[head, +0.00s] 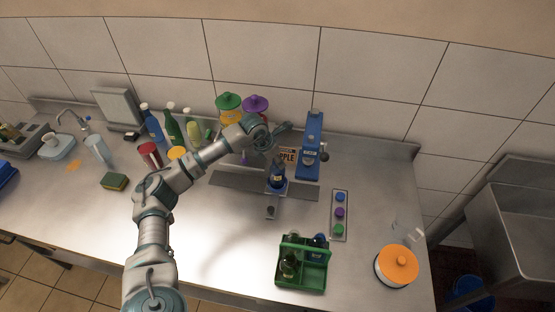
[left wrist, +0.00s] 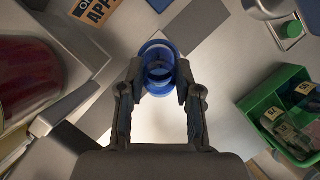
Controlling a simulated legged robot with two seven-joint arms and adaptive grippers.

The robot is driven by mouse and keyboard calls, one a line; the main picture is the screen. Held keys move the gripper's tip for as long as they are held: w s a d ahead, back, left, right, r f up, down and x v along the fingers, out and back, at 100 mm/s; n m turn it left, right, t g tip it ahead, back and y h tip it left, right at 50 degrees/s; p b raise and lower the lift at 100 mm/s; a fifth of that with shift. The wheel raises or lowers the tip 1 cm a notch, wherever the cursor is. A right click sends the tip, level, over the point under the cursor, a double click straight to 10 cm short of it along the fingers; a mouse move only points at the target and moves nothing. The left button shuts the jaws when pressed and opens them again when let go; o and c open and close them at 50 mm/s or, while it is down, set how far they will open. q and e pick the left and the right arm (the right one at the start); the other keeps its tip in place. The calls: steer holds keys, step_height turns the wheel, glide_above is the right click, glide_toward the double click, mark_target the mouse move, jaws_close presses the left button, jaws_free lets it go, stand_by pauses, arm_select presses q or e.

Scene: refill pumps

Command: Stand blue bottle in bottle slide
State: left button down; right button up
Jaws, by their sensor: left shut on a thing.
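The blue bottle (head: 278,176) is upright at the middle of the grey bottle slide (head: 271,210), below the end of my left arm. My left gripper (head: 277,162) is shut on it near its top. In the left wrist view the blue bottle (left wrist: 158,68) shows from above, between the two fingers of my left gripper (left wrist: 158,88). I cannot tell whether the bottle's base rests on the slide or hangs just above it. My right gripper is in neither view.
A blue press (head: 312,150) stands behind and right of the slide. A tray of coloured caps (head: 339,216) lies to the right. A green crate (head: 303,280) with bottles is in front. An orange-lidded pot (head: 396,265) stands front right.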

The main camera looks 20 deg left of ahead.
arm_select(q)
steer(key=shift+f+b, duration=0.35)
steer(key=shift+f, duration=0.2)
stand_by(0.6)
steer(key=c, duration=0.7)
jaws_free()
step_height(320, 180, up, 9)
steer(key=p, duration=0.5)
